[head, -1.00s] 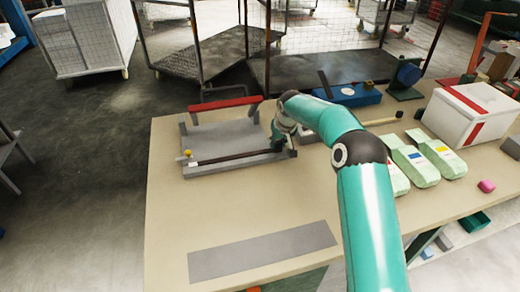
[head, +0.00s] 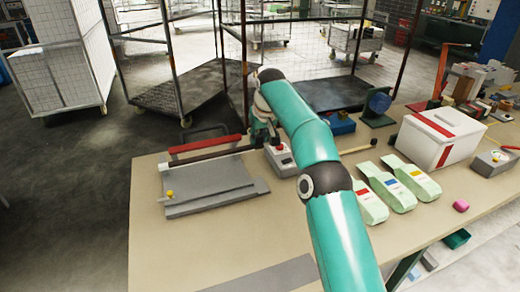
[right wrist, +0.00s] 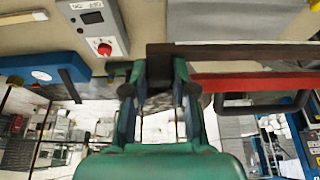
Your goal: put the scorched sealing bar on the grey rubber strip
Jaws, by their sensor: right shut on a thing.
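My right gripper (head: 264,138) is shut on one end of the scorched sealing bar (head: 205,157), a long thin dark brown bar. The bar is level and raised above the grey press (head: 215,190), reaching left from the gripper just below the red handle in the picture. In the right wrist view the bar (right wrist: 245,52) runs right from between the fingertips (right wrist: 160,62). The grey rubber strip (head: 270,279) lies flat at the table's front, partly cut off by the picture's edge, with bare table between it and the press. My left gripper is not in view.
A red-handled bar (head: 205,145) is at the press's back. A control box with a red button (head: 281,158) stands beside the press. Green-white packs (head: 385,190) and a white box (head: 438,138) stand to the right. The table front-left is clear.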

